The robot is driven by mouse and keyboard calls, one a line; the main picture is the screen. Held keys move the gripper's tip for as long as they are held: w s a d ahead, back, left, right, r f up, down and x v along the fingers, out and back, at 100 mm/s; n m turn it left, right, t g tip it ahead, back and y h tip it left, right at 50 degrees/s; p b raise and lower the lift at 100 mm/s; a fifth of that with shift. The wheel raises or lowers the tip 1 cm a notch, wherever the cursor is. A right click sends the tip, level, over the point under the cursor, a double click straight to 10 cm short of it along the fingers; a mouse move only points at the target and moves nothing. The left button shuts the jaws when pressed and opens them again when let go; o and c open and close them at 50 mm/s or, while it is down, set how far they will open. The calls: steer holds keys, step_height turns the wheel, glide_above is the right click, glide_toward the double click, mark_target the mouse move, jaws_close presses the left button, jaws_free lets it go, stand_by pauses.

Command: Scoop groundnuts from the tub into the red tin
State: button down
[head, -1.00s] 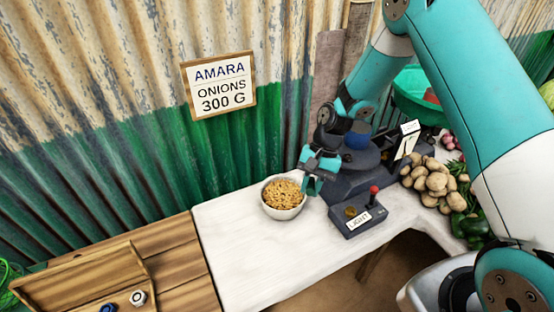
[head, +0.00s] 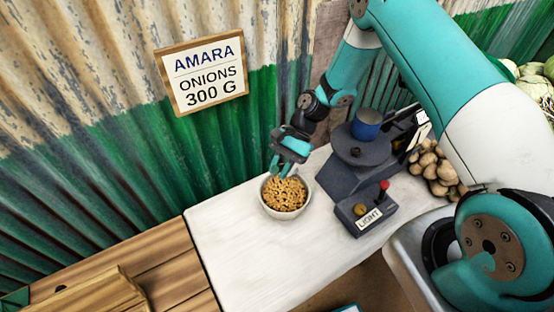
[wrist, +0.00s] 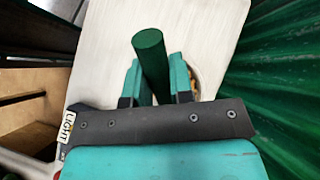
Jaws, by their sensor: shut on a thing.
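The tub (head: 264,207) is a white bowl full of tan groundnuts (head: 284,195) on the pale tabletop. My gripper (head: 283,168) is at the tub's back rim in the head view, fingers pointing down toward the nuts. In the wrist view my gripper (wrist: 155,80) is shut on a dark green round handle (wrist: 149,42), taken to be the scoop's. The scoop's bowl is hidden, so I cannot tell whether it holds nuts. A sliver of the tub shows beside the right finger in the wrist view. I see no red tin.
A dark balance (head: 352,165) carries a blue tin (head: 367,123) right of the tub. A box labelled LIGHT (head: 364,216) with a red-topped lever stands in front of it. Potatoes (head: 436,166) lie further right. The table's front left is clear; a corrugated wall (head: 110,130) stands close behind.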

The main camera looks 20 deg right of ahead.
step_height(320, 180, down, 9)
steer(key=b, duration=0.6)
steer(key=shift+b, duration=0.4)
step_height(320, 180, up, 11)
steer(key=p, duration=0.8)
